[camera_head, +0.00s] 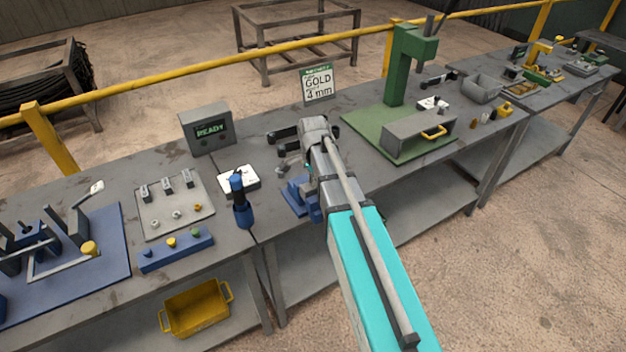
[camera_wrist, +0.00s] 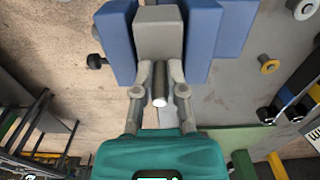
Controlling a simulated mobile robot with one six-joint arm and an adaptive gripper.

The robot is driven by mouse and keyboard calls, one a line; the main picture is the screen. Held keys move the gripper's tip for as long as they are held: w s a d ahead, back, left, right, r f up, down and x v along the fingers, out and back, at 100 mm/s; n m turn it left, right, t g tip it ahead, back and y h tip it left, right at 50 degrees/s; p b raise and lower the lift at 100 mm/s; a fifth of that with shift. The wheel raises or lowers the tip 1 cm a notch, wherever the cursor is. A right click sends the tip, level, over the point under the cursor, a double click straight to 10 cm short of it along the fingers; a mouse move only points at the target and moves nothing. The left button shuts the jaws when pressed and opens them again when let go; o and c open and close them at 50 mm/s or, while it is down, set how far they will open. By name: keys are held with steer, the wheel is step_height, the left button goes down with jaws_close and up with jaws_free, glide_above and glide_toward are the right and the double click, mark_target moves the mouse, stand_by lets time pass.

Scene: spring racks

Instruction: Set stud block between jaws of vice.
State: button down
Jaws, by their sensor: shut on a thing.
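The stud block is a grey block (camera_wrist: 160,38) with a dark round stud (camera_wrist: 160,84) that has a bright end. My gripper (camera_wrist: 160,76) is shut on the stud, one finger on each side. In the wrist view the block appears between the blue jaws of the vice (camera_wrist: 204,42), with blue faces close on both sides. I cannot tell how deep it sits or whether it touches them. In the head view the blue vice (camera_head: 296,194) is at the bench's front edge, partly hidden by my arm, which also hides the block and fingertips.
A dark blue upright tool (camera_head: 241,207) and a READY display box (camera_head: 207,129) stand left of the vice. A green press (camera_head: 399,75) with a grey box (camera_head: 405,137) stands to the right. Behind is a GOLD 4 mm sign (camera_head: 318,86).

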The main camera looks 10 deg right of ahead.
steer(key=c, duration=0.6)
jaws_free()
steer(key=shift+o, duration=0.2)
steer(key=o, duration=0.4)
steer(key=shift+o, duration=0.2)
steer(key=shift+r, duration=0.2)
steer(key=shift+r+p, duration=3.35)
steer(key=shift+p, duration=0.2)
steer(key=s+f+n+b, duration=0.4)
steer(key=s+n, duration=1)
steer(key=s, duration=0.2)
steer(key=shift+a+f+n, duration=0.2)
steer(key=shift+n, duration=0.1)
